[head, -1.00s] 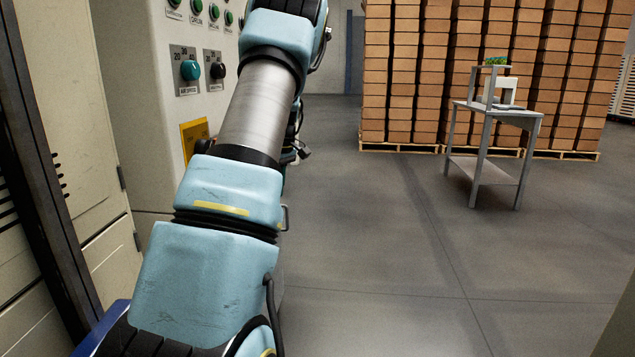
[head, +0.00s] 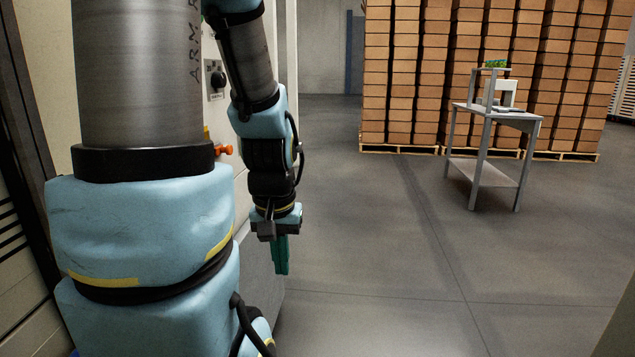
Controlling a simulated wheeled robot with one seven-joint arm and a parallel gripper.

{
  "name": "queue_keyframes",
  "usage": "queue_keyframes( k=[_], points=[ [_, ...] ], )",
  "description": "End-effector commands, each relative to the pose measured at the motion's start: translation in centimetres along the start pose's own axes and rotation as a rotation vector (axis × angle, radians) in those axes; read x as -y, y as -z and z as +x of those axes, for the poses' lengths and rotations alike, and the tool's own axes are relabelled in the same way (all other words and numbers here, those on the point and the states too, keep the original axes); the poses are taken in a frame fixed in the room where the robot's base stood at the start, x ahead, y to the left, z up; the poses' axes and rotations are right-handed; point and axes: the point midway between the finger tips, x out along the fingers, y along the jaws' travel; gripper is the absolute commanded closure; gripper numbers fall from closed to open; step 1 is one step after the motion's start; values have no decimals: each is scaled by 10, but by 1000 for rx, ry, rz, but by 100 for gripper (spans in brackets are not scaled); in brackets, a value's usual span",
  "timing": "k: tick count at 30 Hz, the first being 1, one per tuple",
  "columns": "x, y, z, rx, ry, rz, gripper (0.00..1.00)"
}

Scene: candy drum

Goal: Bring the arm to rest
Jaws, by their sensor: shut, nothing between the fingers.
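My arm, light blue with bare metal tubes, fills the left part of the head view. It is folded, with its forearm hanging down in front of the control panel. My gripper (head: 281,268) points down at the end of the arm, with teal fingers close together and nothing seen between them. It hangs in the air, left of the picture's middle. My arm hides most of the control panel.
A pale control panel with a black knob (head: 216,80) stands behind my arm. Stacked brown boxes (head: 430,75) on pallets stand at the back. A grey table (head: 520,122) stands at the right. The floor (head: 385,255) between is clear.

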Motion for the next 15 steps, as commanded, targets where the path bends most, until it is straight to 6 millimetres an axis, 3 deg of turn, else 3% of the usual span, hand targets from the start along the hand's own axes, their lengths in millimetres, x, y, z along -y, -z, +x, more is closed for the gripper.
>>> queue_keyframes(
  k=[1, 12, 15],
  points=[
    [0, 2, -17, 0, 0, -1, 100],
    [0, 14, -98, 1, 0, -3, 100],
    [0, 16, -113, 1, 0, -3, 100]
  ],
)
